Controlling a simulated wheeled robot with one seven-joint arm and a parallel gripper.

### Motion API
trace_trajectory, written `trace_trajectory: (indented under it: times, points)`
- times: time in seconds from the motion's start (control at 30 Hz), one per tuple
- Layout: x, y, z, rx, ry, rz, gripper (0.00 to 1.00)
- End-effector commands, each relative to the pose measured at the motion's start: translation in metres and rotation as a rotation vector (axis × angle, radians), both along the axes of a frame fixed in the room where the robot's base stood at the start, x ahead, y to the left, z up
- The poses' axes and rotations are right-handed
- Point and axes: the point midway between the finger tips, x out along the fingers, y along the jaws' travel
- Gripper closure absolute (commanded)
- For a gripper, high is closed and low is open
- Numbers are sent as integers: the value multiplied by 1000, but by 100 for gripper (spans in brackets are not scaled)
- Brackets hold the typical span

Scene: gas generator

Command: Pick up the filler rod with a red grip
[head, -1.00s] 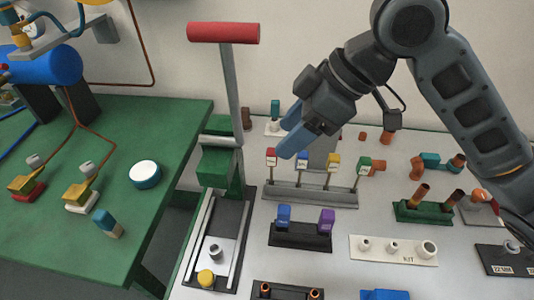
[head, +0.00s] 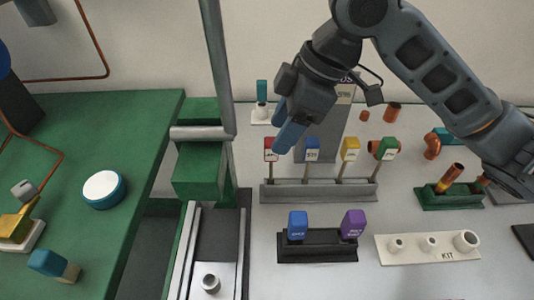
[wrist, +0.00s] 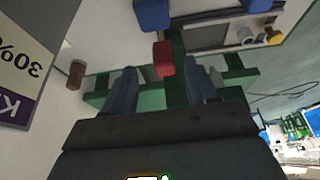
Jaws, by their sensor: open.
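The filler rod with a red grip (head: 270,150) stands upright at the left end of a grey rack (head: 318,191). To its right in the same rack stand rods with blue (head: 312,149), yellow (head: 350,149) and green (head: 388,148) grips. My gripper (head: 284,132) is open, its blue-grey fingers pointing down right by the red grip and partly overlapping it in the head view. In the wrist view the red grip (wrist: 164,58) appears between the two fingers of my gripper (wrist: 162,84), toward their tips. I cannot tell whether a finger touches it.
A black holder (head: 318,248) with blue and purple blocks stands in front of the rack. A white KIT tray (head: 428,250) is to its right. A green press with a grey column (head: 218,60) stands close on the left, beside a green table (head: 130,140).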

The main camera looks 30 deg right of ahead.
Motion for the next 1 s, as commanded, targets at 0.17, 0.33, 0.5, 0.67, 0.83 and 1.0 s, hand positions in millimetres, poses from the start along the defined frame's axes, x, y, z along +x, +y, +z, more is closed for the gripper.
trace_trajectory:
  times: [0.17,0.33,0.5,0.67,0.83,1.0]
  points:
    - [4,6,-16,1,1,-1,43]
    - [5,14,-34,1,3,0,43]
    - [9,23,-56,2,1,-1,43]
    - [11,25,-64,1,1,0,43]
    - [11,25,-64,1,-1,0,43]
    - [11,25,-64,1,-1,0,57]
